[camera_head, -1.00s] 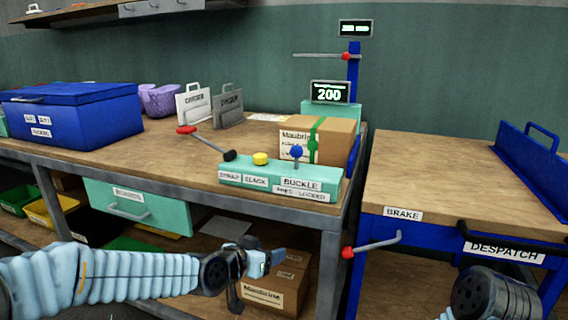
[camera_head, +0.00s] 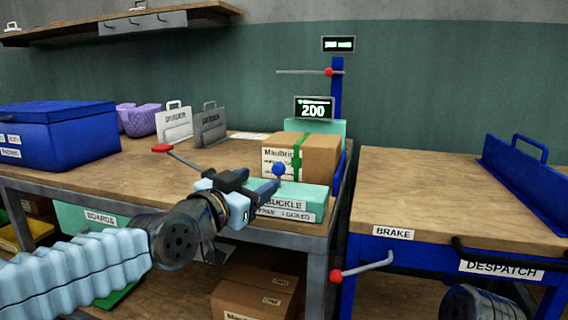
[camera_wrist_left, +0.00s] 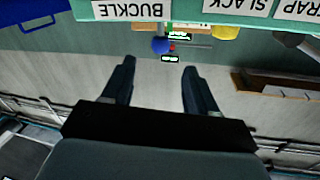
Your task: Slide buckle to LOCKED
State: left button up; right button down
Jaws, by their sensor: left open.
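The teal control box (camera_head: 318,201) stands at the front right of the wooden bench, with its BUCKLE label (camera_head: 285,203) facing me. The buckle lever's blue ball knob (camera_head: 279,169) rises from its top. My left gripper (camera_head: 265,188) is open, just in front of and left of the knob, and covers the box's left part. In the left wrist view the picture is upside down; the blue knob (camera_wrist_left: 160,46) shows beyond and between the open fingers (camera_wrist_left: 158,68), apart from them. The lettering under BUCKLE is partly covered by my gripper. My right gripper is out of view.
A red-ended lever (camera_head: 163,148) sticks out left of my gripper. A strapped cardboard box (camera_head: 318,160) stands behind the control box. A yellow knob (camera_wrist_left: 226,33) shows in the wrist view. The brake handle (camera_head: 362,266) is right, below the bench top.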

aim_at(279, 176)
pick_arm(q)
jog(key=p+x, duration=0.3)
jog(key=x, duration=0.8)
jog(key=shift+w+d+f, duration=0.1)
jog(key=shift+w+d, duration=0.05)
jog(key=shift+w, duration=0.15)
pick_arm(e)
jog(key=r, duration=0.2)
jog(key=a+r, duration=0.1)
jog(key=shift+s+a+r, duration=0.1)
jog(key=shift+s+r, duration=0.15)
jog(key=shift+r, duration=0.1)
pick_arm(q)
grip_shut()
